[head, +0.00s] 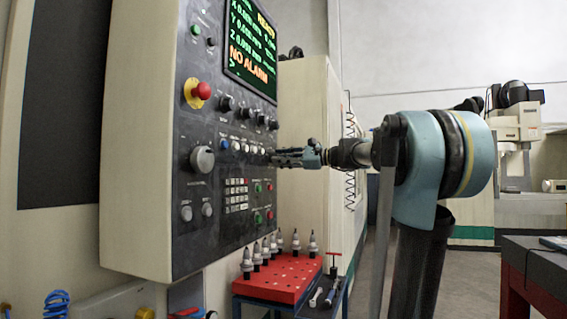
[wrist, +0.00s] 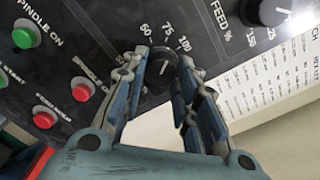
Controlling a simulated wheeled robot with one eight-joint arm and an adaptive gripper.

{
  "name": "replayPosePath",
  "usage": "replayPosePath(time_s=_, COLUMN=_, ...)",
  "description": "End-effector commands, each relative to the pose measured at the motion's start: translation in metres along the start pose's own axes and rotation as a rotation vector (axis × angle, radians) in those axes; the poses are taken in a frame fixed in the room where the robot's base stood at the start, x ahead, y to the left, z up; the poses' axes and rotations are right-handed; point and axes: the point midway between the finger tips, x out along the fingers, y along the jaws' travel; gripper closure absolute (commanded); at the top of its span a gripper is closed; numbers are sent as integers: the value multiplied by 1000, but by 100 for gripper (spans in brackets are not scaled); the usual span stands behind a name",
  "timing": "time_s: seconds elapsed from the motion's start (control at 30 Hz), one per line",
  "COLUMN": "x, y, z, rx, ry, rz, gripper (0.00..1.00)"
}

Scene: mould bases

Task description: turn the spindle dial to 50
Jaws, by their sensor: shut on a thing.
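The spindle dial (wrist: 164,74) is a dark round knob between my fingertips in the wrist view. White marks around its upper side seem to read 60, 75 and 100, with the first one blurred. A short pale pointer line on the knob points upward, roughly toward 75; the exact setting is hard to tell. My gripper (wrist: 165,62) is shut on the dial, with one finger on each side. In the head view my gripper (head: 272,158) reaches the panel from the right, and its fingers hide the dial.
The control panel (head: 140,215) carries a red emergency button (head: 201,91), a screen and several knobs. In the wrist view the feed dial (wrist: 268,10) is at upper right, and green and red buttons (wrist: 80,92) are at left. A red tool rack (head: 285,284) stands below.

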Motion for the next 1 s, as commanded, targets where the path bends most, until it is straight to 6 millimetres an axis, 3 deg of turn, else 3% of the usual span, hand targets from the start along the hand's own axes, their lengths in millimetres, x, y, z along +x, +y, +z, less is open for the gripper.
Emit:
replayPosePath(time_s=0.6, x=1, y=-1, z=1, rx=-558, ry=-2, rz=0, gripper=96)
replayPosePath(time_s=1.0, x=0, y=0, z=1, rx=-766, ry=-2, rz=2, gripper=96)
